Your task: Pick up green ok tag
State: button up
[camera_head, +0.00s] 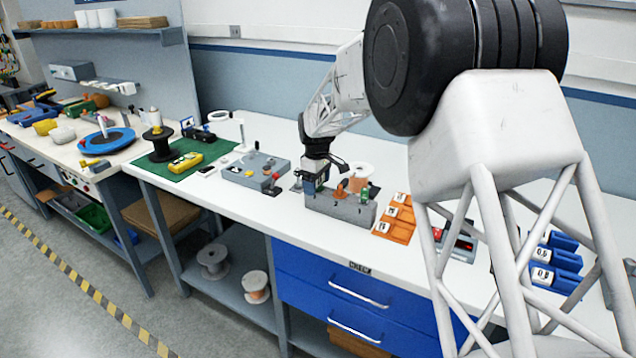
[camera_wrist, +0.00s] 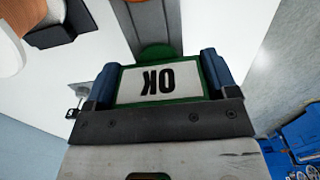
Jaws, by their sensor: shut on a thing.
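The green OK tag (camera_wrist: 160,84) has a green rim and a white face with black "OK" letters, upside down in the wrist view. It sits between the two blue fingers of my gripper (camera_wrist: 160,76), which is shut on it. In the head view my gripper (camera_head: 316,168) is over the white bench, at the left end of a grey block fixture. The tag cannot be made out clearly in the head view. I cannot tell from these frames whether it is clear of the surface beneath.
The grey fixture (camera_head: 340,206) carries small orange and green parts. Orange bins (camera_head: 396,222) stand to its right, and a spool (camera_head: 361,177) stands behind. A grey box (camera_head: 256,170) and green mat (camera_head: 184,158) lie to the left. Blue bins (camera_head: 556,262) are at the right.

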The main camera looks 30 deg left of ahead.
jog(key=shift+r, duration=0.2)
jog(key=shift+r, duration=1.45)
jog(key=shift+s+d+r, duration=0.15)
jog(key=shift+s+d, duration=0.05)
jog(key=shift+s, duration=0.05)
jog(key=s+d+r, duration=0.1)
jog(key=s+d, duration=0.9)
jog(key=s, duration=0.1)
jog(key=shift+s+r, duration=0.2)
jog(key=shift+s, duration=0.1)
jog(key=shift+w, duration=0.15)
jog(key=shift+m, duration=0.9)
jog(key=w+r, duration=0.1)
jog(key=w, duration=0.2)
jog(key=w+a+r, duration=0.1)
jog(key=w, duration=0.3)
jog(key=w+a+r, duration=0.1)
jog(key=w, duration=0.3)
jog(key=shift+w+a+r, duration=0.15)
jog(key=shift+a+r, duration=0.1)
jog(key=w+r+m, duration=0.2)
jog(key=w+r, duration=0.1)
jog(key=w, duration=1.2)
jog(key=shift+a+m, duration=0.2)
jog(key=shift+m, duration=0.1)
